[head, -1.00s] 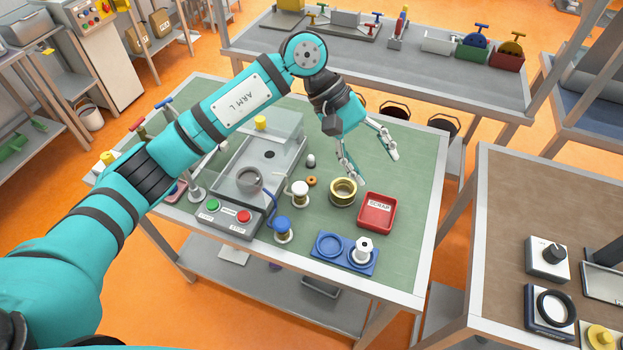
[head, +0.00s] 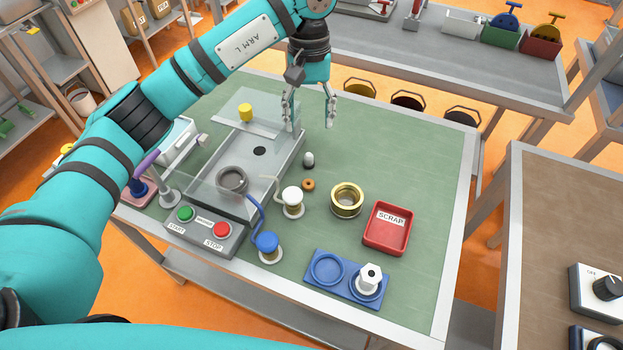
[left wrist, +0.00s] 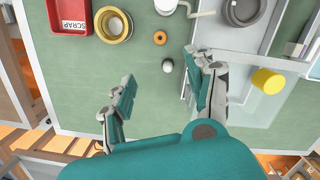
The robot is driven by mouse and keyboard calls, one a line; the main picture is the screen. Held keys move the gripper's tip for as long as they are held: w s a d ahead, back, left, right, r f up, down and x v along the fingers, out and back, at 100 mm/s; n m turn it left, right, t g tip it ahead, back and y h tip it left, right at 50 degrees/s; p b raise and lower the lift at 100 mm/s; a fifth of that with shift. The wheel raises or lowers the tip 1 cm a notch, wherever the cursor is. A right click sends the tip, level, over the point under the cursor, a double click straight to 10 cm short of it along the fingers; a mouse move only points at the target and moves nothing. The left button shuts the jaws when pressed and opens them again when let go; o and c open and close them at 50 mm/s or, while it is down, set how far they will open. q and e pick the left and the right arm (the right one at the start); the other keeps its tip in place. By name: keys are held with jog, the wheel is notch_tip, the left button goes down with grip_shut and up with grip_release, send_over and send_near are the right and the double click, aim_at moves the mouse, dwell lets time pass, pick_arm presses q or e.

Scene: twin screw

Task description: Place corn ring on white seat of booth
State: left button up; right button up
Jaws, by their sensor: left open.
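A small orange ring (head: 308,184) lies flat on the green table mat; it also shows in the left wrist view (left wrist: 160,37). A larger gold ring (head: 347,200) stands to its right. I cannot tell for certain which is the corn ring. A clear-walled enclosure (head: 215,207), probably the booth, stands left of them, with a grey ring (head: 232,180) at its front. I cannot make out a white seat there. My left gripper (head: 311,125) is open and empty, pointing down above the back of the table.
A white-topped peg (head: 308,160) stands behind the orange ring. White (head: 292,201) and blue (head: 268,246) cranked posts stand in front. A red scrap tray (head: 388,229) and blue holder (head: 328,269) are at the right. A yellow cylinder (head: 246,112) is on a clear panel. The mat's back right is clear.

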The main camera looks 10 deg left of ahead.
pick_arm(q)
jog(key=p, duration=0.3)
send_near(308, 183)
notch_tip(308, 183, down, 3)
jog(key=shift+s+d+r+p, duration=0.1)
jog(key=shift+d+r+p, duration=0.05)
jog(key=shift+p, duration=0.35)
jog(key=shift+f, duration=0.3)
jog(key=f+p, duration=0.1)
jog(key=f, duration=0.1)
jog(key=s+f+p, duration=0.1)
jog(key=f+p, duration=0.1)
jog(key=shift+f, duration=0.3)
jog(key=shift+w+f, duration=0.1)
jog(key=shift+f, duration=0.25)
jog(key=c, duration=0.8)
pick_arm(e)
notch_tip(308, 183, up, 7)
jog(key=s, duration=0.2)
